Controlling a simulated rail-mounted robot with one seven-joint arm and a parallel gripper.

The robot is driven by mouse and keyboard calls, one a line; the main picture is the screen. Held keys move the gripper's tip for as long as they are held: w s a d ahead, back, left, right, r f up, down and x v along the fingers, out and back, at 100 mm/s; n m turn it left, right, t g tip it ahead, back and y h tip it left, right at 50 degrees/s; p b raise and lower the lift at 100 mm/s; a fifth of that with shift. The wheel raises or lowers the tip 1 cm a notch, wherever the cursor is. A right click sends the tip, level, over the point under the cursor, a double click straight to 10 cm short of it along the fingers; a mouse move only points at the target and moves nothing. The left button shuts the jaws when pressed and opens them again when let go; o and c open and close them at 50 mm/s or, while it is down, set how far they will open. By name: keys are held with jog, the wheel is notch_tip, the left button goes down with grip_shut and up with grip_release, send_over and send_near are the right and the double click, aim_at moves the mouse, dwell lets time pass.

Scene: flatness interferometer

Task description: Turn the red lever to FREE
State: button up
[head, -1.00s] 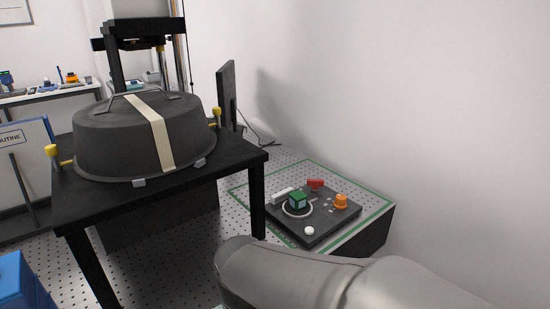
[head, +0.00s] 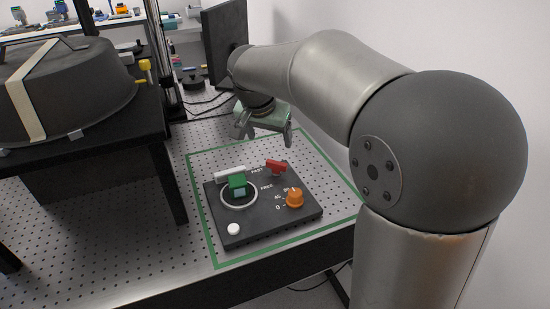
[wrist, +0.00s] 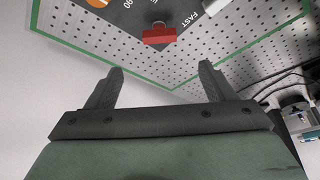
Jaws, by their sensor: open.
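The red lever (head: 276,167) sits at the back right of a dark control panel (head: 262,220), near the printed words FAST and FREE. In the wrist view the red lever (wrist: 159,35) lies beyond my fingers, beside the word FAST; where it points is hard to tell. My gripper (head: 264,138) hangs above and behind the panel, apart from the lever. In the wrist view my gripper (wrist: 160,80) shows two fingers spread wide with nothing between them.
The panel also carries an orange knob (head: 295,198), a green block (head: 237,184) in a ring, a white bar (head: 229,173) and a white button (head: 233,229). A green outline frames it on the perforated bench. A black table (head: 165,150) with a dark domed cover (head: 75,85) stands at left.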

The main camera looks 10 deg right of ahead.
aim_at(277, 163)
jog(key=x, duration=1.2)
jog(key=shift+f+p, duration=0.15)
jog(key=shift+p, duration=0.25)
jog(key=c, duration=1)
